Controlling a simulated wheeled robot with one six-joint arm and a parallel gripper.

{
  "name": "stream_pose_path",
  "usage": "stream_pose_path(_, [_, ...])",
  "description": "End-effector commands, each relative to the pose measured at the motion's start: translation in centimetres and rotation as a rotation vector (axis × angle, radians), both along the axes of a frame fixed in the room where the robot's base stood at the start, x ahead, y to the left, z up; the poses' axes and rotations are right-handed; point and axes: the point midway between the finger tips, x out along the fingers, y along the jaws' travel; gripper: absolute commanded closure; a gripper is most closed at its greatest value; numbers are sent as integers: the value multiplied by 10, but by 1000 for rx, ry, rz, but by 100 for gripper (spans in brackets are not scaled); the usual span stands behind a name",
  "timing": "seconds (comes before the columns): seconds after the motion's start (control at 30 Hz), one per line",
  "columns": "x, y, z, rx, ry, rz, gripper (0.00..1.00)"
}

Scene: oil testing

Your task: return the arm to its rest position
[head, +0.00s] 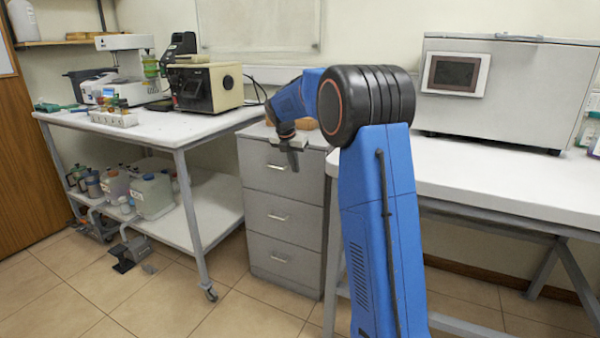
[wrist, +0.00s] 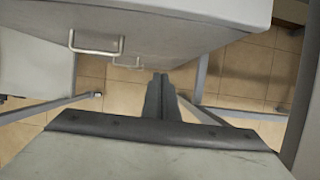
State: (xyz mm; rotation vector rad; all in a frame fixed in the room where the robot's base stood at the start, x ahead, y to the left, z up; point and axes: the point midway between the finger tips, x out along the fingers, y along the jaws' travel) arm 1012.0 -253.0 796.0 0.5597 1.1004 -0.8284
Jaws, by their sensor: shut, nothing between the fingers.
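My arm is blue with black joints. It rises in front of the right bench and bends over to the left in the head view. My gripper (head: 291,160) hangs at its end, pointing down, in front of the upper part of the grey drawer cabinet (head: 281,215). In the wrist view my gripper (wrist: 161,80) shows its two dark fingers together, with nothing between them. The drawer cabinet (wrist: 150,25) fills the top of the wrist view, with its handles facing me. I cannot tell the exact gap between gripper and cabinet.
A wheeled white bench (head: 175,130) with lab instruments stands left, with containers on its lower shelf (head: 205,205). A white bench (head: 500,180) at right carries a large grey machine (head: 510,90).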

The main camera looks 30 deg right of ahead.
Motion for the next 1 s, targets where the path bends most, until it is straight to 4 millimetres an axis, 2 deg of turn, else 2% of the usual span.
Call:
stream_pose_path(0.1, [-5, 8, 22, 0, -3, 1, 100])
stream_pose_path(0.3, [-11, 15, 45, 2, -1, 1, 100])
stream_pose_path(0.67, [-16, 19, 55, 5, -3, -9, 100])
stream_pose_path(0.77, [-28, 25, 60, 22, -22, -49, 100])
stream_pose_path(0.83, [-43, 32, 66, 43, -47, -105, 100])
stream_pose_path(1.0, [-94, 54, 80, 122, -126, -298, 100])
